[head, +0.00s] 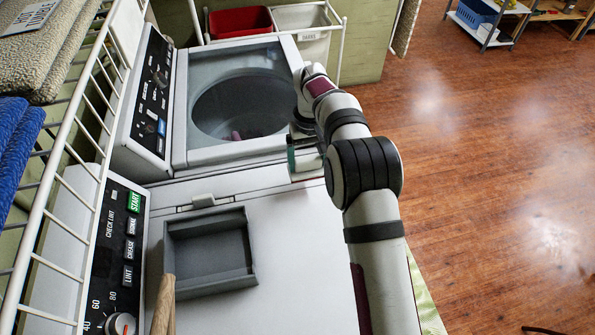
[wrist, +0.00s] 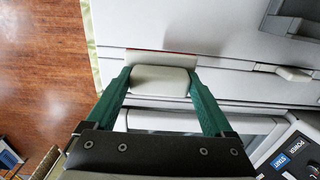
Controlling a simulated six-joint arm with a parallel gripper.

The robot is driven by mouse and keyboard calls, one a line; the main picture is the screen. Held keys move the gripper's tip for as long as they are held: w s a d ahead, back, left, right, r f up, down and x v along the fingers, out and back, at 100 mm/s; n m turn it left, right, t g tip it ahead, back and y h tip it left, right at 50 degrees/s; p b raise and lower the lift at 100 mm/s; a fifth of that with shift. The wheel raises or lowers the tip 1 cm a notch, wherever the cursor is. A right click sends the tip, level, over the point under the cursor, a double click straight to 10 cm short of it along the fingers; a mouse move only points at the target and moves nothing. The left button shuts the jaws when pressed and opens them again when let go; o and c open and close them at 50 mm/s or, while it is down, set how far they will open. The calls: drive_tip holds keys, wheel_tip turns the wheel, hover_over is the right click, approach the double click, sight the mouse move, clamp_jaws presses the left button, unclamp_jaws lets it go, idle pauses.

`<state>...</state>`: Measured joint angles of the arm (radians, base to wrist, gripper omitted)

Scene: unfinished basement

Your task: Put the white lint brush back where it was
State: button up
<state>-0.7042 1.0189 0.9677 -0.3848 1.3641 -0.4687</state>
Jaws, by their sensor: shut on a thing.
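My gripper (wrist: 160,85) has green fingers and is shut on a pale, cream-white block, the white lint brush (wrist: 160,81). A thin reddish strip shows along its far edge in the wrist view. In the head view my gripper (head: 304,158) is over the right part of the seam between the two machines, and the brush is mostly hidden by the arm. I cannot tell whether the brush touches the surface below. A grey open tray (head: 252,278) lies on the near machine's white top (head: 310,265), left of my gripper; it looks empty.
Control panels and a white wire shelf (head: 62,150) with folded textiles line the left. A wooden handle (head: 164,305) stands at the front. A red bin (head: 240,22) and white bin (head: 302,40) are behind.

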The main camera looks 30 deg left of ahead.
sight(298, 161)
drive_tip(key=a, duration=0.1)
drive_tip(key=f, duration=0.1)
drive_tip(key=a, duration=0.1)
drive_tip(key=shift+s+a+f, duration=0.25)
drive_tip(key=shift+a+f, duration=0.1)
drive_tip(key=shift+f, duration=2)
drive_tip(key=o, duration=1.1)
drive_tip(key=shift+f, duration=0.15)
drive_tip(key=shift+c, duration=0.2)
wheel_tip(298, 161, up, 12)
drive_tip(key=shift+r, duration=0.2)
drive_tip(key=d+r+m, duration=0.4)
drive_tip(key=d+r, duration=0.4)
drive_tip(key=d, duration=0.4)
drive_tip(key=s+d+r+m+y, duration=0.1)
drive_tip(key=s+d+r+m, duration=0.1)
drive_tip(key=s+d, duration=0.4)
drive_tip(key=s+d+r+m, duration=0.2)
drive_tip(key=s+d+r, duration=0.15)
drive_tip(key=d, duration=0.45)
drive_tip(key=s+d+f+m, duration=0.3)
drive_tip(key=s+d, duration=0.1)
drive_tip(key=s, duration=0.5)
drive_tip(key=s+d+f+m, duration=0.3)
drive_tip(key=s+d, duration=0.1)
drive_tip(key=s, duration=0.5)
drive_tip(key=shift+s+m+y, duration=0.15)
drive_tip(key=shift+m+y, duration=0.15)
drive_tip(key=shift+y, duration=0.1)
